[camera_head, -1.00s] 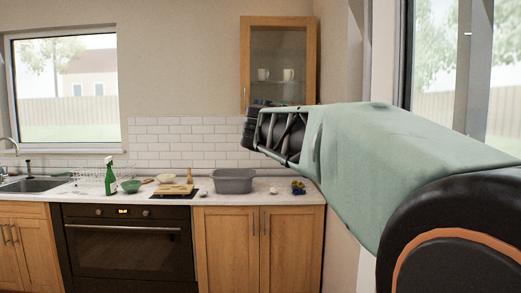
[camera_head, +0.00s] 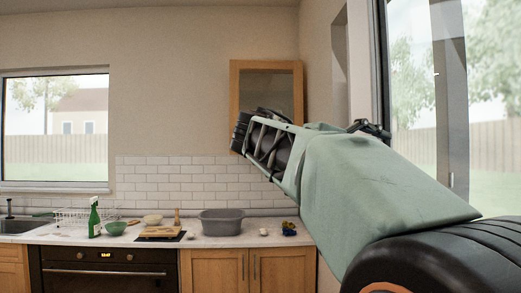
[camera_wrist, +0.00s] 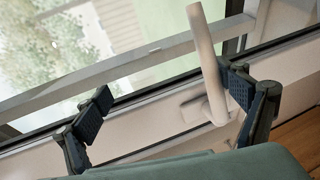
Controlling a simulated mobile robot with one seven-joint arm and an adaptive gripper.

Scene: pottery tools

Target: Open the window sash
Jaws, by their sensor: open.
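The window (camera_head: 408,100) is at the right of the head view, with its grey frame and glass partly hidden by my arm. In the wrist view a pale window handle (camera_wrist: 205,60) rises from a base on the light frame (camera_wrist: 140,132) and crosses in front of the glass. My gripper (camera_wrist: 169,92) is open, with its two black fingers wide apart. The handle stands between the fingers in the picture, much closer to the right finger; I cannot tell whether they touch. In the head view most of my gripper is hidden behind my arm.
A wall cabinet (camera_head: 235,105) hangs behind my arm. The counter (camera_head: 205,240) holds a grey basin (camera_head: 222,222), a green bottle (camera_head: 94,218), a green bowl (camera_head: 116,228) and a cutting board (camera_head: 160,232). A second window (camera_head: 55,130) is at the left.

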